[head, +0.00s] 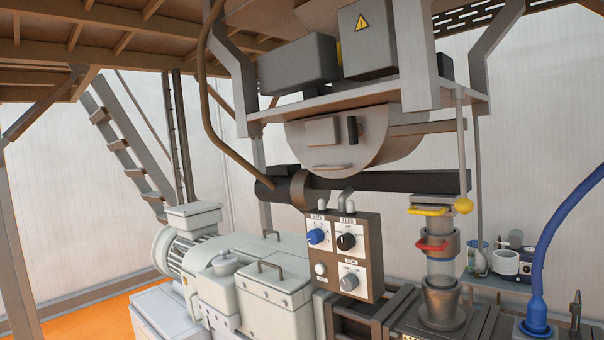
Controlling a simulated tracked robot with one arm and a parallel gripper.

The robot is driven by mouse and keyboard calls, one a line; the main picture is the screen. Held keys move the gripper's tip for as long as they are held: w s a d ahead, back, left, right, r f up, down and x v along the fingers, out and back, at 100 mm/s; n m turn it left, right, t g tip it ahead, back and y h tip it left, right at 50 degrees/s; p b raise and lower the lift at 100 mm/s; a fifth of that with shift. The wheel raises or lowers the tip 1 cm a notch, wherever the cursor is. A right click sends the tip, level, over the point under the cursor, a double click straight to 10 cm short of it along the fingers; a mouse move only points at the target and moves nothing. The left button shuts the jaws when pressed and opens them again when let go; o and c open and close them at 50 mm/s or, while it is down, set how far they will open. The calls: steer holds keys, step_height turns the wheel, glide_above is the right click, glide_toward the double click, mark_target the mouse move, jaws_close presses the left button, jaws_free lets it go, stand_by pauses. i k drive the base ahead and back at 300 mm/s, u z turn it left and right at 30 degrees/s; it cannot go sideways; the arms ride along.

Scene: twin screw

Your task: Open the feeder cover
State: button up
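The feeder hangs under a grey shelf in the upper middle of the head view. Its rounded grey front (378,140) carries a small rectangular plate (323,131), a black upright handle (352,130) and a thin light bar low down. This front appears closed; I cannot tell which part of it is the cover. A dark horizontal tube (400,182) runs below the feeder, above a clear vertical pipe (440,272) with a yellow handle (429,211) and a red handle (432,246). My gripper is not in view.
A control box (345,255) with several knobs stands below the feeder. A white motor (190,240) and gearbox housing (262,290) fill the lower left. A blue hose (548,250) rises at right.

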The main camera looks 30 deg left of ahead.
mark_target(320, 143)
steer(key=u, duration=0.15)
steer(key=i, duration=1)
steer(key=z, duration=0.05)
